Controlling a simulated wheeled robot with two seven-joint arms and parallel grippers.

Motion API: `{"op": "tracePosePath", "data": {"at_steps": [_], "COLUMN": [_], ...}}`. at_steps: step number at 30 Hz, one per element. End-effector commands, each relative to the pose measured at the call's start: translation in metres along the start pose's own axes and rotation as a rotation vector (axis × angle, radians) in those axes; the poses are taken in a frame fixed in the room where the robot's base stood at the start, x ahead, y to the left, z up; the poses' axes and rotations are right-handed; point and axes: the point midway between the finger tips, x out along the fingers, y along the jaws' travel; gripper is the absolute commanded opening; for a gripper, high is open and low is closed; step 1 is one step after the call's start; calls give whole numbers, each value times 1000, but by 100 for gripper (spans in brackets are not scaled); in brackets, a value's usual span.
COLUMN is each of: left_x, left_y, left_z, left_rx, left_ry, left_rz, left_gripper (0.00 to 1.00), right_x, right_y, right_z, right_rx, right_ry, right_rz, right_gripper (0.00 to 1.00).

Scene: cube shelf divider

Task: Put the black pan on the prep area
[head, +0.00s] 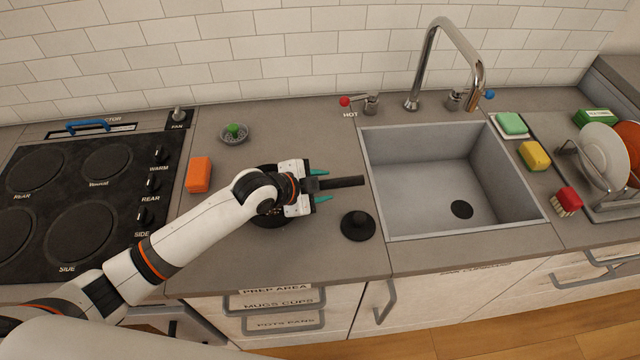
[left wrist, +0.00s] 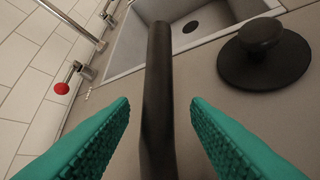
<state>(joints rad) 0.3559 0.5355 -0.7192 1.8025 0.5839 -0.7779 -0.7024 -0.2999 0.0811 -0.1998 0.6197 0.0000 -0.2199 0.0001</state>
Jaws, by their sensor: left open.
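The black pan (head: 268,221) is on the grey counter between the stove and the sink, mostly hidden under my left gripper and forearm. Its dark handle (head: 346,182) points right toward the sink. My left gripper (head: 320,186) is open, with one teal finger on either side of the handle. In the left wrist view the handle (left wrist: 158,90) runs between the two fingers (left wrist: 160,125), with gaps visible on both sides. The label PREP AREA (head: 275,290) is on the counter's front edge below this stretch of counter. My right gripper is not in view.
A black lid with a knob (head: 358,226) lies right of the pan, near the sink (head: 410,215). An orange block (head: 198,175) and a small dish with a green thing (head: 234,133) are left and behind. The counter's front middle is clear.

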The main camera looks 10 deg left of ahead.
Motion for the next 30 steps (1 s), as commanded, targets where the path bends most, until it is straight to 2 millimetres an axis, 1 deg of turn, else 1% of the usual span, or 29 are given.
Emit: {"op": "tracePosePath", "data": {"at_steps": [5,8,18,21,25,30], "left_x": [-7,-20,-89,-104,-117,-122], "left_y": [1,1,0,1,1,1], "left_z": [1,0,0,0,0,2], "left_rx": [1,1,4,1,1,-1], "left_ry": [0,1,2,2,1,0], "left_rz": [0,1,0,0,0,0], "left_gripper": [43,43,43,43,43,43], "right_x": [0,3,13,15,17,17], "right_y": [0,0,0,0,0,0], "right_z": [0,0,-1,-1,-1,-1], "right_rx": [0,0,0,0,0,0], "right_ry": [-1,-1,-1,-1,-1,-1], "right_rz": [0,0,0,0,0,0], "right_gripper": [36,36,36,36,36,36]}}
